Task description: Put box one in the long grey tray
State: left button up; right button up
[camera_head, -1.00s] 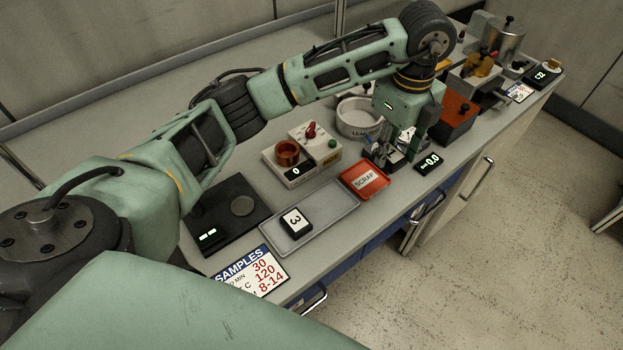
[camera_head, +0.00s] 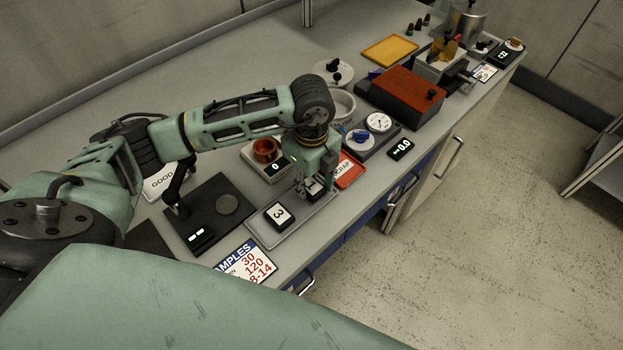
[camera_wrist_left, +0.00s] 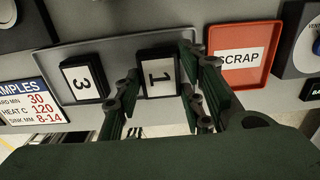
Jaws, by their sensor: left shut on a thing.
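Box one (camera_wrist_left: 160,72), a small dark box with a white "1" label, is between the fingers of my left gripper (camera_wrist_left: 156,78) in the left wrist view. My left gripper, also in the head view (camera_head: 314,187), is shut on it. The long grey tray (camera_head: 303,219) lies beneath; the left wrist view also shows it (camera_wrist_left: 125,47). Box one is over the tray's end near the scrap tray; I cannot tell whether it touches the floor. Box three (camera_head: 278,215) lies in the tray beside it, a small gap away (camera_wrist_left: 84,80). My right gripper is not in view.
The red scrap tray (camera_head: 347,171) is close beside the grey tray. A device with a copper-coloured cup (camera_head: 266,150) stands behind. A black scale (camera_head: 211,207) and the samples card (camera_head: 246,264) are to the left. The bench's front edge is close.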

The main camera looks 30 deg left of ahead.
aim_at(311, 185)
pick_arm(q)
jog(key=shift+f, duration=0.45)
jog(key=shift+f, duration=0.1)
jog(key=o, duration=1.2)
jog(key=shift+r, duration=0.3)
notch_tip(311, 185, up, 12)
jog(key=shift+f+b, duration=0.15)
jog(key=shift+b, duration=0.75)
